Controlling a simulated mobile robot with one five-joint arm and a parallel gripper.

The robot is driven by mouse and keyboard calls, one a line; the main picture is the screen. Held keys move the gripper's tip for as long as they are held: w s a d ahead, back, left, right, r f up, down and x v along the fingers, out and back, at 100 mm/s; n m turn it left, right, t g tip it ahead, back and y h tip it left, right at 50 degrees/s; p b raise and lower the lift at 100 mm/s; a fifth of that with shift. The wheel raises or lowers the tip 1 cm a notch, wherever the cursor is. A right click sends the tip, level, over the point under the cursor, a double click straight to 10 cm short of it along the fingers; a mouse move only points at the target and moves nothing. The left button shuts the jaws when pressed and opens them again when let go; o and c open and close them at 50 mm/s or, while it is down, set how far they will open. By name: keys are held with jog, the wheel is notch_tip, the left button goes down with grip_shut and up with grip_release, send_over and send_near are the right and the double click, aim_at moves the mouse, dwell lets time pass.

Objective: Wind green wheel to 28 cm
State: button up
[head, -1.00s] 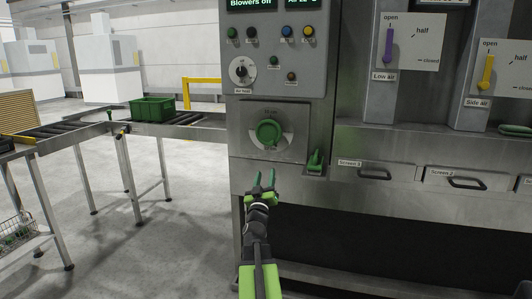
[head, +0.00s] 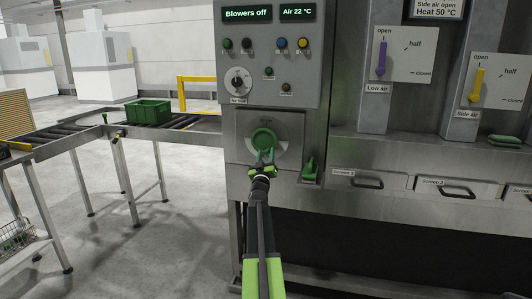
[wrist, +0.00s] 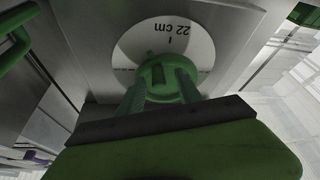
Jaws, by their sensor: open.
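The green wheel (head: 263,138) sits on a round pale dial on the steel panel, below the switch box. It also shows in the wrist view (wrist: 155,72), where the dial (wrist: 196,48) carries the upside-down reading "22 cm". My gripper (head: 264,158) is open at the lower side of the wheel. In the wrist view, my gripper's green fingers (wrist: 160,84) lie one on each side of the wheel's hub. I cannot tell whether they touch it. The rest of the dial's scale is hidden or too small to read.
A green handle (head: 310,170) stands just right of the wheel panel. Screen drawers with dark handles (head: 367,183) lie further right. A purple lever (head: 382,57) and a yellow lever (head: 478,84) are above. A roller conveyor with a green crate (head: 148,111) is left.

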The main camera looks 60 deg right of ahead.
aim_at(259, 148)
jog(key=shift+c, duration=0.2)
grip_shut()
jog(key=shift+w+d, duration=0.25)
jog(key=shift+d, duration=0.05)
jog(key=shift+s+a, duration=0.1)
jog(key=shift+a, duration=0.1)
jog(key=shift+a+f+m, duration=0.1)
jog(key=shift+f+m, duration=0.05)
jog(key=shift+m, duration=0.15)
